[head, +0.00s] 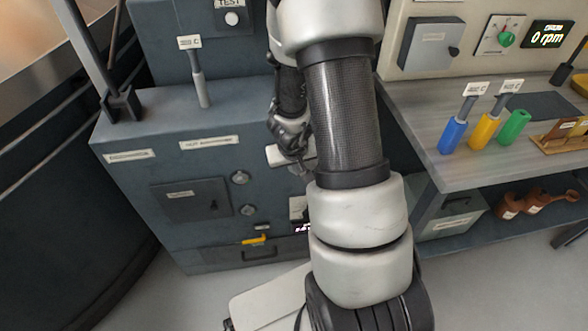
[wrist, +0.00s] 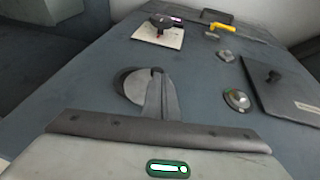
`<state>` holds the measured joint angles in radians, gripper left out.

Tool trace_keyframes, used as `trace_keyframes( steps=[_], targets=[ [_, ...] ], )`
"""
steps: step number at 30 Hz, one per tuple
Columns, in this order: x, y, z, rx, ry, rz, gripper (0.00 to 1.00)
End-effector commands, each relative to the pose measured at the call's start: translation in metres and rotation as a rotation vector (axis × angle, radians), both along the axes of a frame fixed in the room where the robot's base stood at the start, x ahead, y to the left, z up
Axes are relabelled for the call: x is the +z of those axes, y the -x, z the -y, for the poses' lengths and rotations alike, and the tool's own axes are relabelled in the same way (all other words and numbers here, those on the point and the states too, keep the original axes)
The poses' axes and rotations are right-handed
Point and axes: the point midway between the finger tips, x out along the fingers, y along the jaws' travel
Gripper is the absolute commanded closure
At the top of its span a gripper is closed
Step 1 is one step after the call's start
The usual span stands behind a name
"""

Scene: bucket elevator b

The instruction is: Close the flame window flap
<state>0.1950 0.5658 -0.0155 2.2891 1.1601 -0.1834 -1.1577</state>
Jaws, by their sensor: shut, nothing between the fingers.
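In the wrist view, a round grey disc (wrist: 133,88) sits on the dark blue-grey cabinet front. It looks like the flame window flap, with a darker rounded part showing at its left edge. No label on it can be read. My gripper (wrist: 157,76) is shut and empty, its narrow fingers reaching over the right part of the disc. Whether the fingertips touch it cannot be told. In the head view my arm hides the disc, and my gripper shows only partly beside the arm.
On the same front are a white plate with a black knob (wrist: 160,32), a yellow handle (wrist: 220,27), round fittings (wrist: 237,100) and a square door (wrist: 285,95). To the right stands a workbench (head: 420,150) with blue, yellow and green holders. Floor shows at lower right.

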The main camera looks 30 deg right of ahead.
Motion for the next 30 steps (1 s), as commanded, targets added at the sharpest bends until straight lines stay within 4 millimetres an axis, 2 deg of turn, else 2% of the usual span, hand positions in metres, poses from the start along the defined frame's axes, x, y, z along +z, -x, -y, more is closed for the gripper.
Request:
trace_keyframes(
  steps=[14,30],
  targets=[
    [-0.0014,-0.0002,0.0012,0.002,0.005,-0.002,1.00],
    [-0.0050,0.0003,0.0019,0.004,0.097,-0.029,1.00]
  ],
)
